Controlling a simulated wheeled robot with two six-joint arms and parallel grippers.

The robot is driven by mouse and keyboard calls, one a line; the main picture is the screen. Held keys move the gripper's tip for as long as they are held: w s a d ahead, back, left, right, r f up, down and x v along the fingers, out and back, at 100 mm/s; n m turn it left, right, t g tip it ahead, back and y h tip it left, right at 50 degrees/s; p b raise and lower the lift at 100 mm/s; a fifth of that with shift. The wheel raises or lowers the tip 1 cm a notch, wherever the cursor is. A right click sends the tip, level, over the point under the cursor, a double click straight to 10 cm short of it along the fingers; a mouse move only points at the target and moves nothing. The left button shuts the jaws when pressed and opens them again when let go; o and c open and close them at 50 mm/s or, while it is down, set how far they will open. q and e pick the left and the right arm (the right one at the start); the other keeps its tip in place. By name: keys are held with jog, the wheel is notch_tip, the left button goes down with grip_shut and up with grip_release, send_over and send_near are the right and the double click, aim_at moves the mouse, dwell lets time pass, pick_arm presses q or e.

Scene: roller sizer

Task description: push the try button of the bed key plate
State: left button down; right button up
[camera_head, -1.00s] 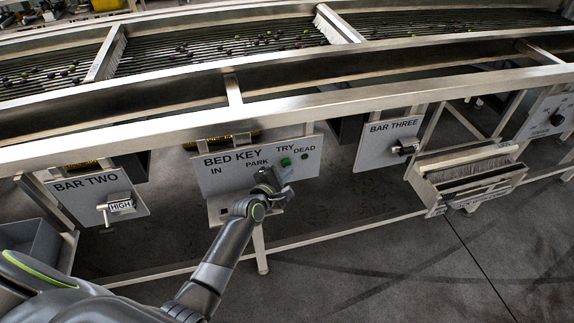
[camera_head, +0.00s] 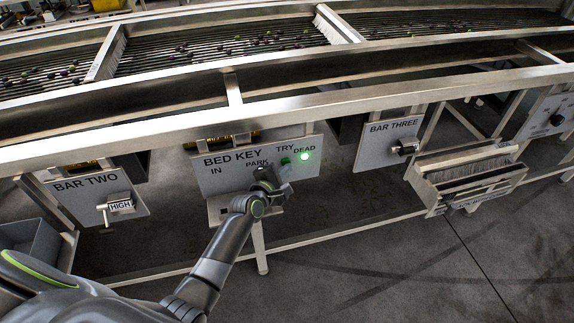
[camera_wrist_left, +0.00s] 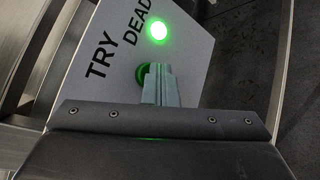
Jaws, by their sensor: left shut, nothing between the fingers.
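The bed key plate (camera_head: 235,172) is a grey panel under the machine's front rail, lettered BED KEY, IN, PARK, TRY and DEAD. Its green try button (camera_head: 286,161) sits below the word TRY. The button also shows in the left wrist view (camera_wrist_left: 141,74), partly hidden behind the fingers. A round lamp (camera_head: 304,156) under DEAD glows bright green; it also glows in the left wrist view (camera_wrist_left: 157,31). My left gripper (camera_head: 284,172) is shut and empty, its fingertips (camera_wrist_left: 160,72) at the button, seemingly touching it. My right gripper is out of view.
The BAR TWO plate (camera_head: 98,196) with a HIGH tag is at the left, the BAR THREE plate (camera_head: 388,140) at the right. A brush-lined metal tray (camera_head: 470,178) stands further right. The front rail (camera_head: 290,112) runs above the plates.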

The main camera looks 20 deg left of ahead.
pick_arm(q)
jog(key=shift+s+d+p, duration=0.45)
jog(key=shift+s+d, duration=0.1)
jog(key=shift+s, duration=0.3)
jog(key=s+d, duration=0.1)
jog(key=s, duration=0.1)
jog(key=s+d+p, duration=0.1)
jog(key=s, duration=0.1)
jog(key=shift+d, duration=0.4)
dwell(0.6)
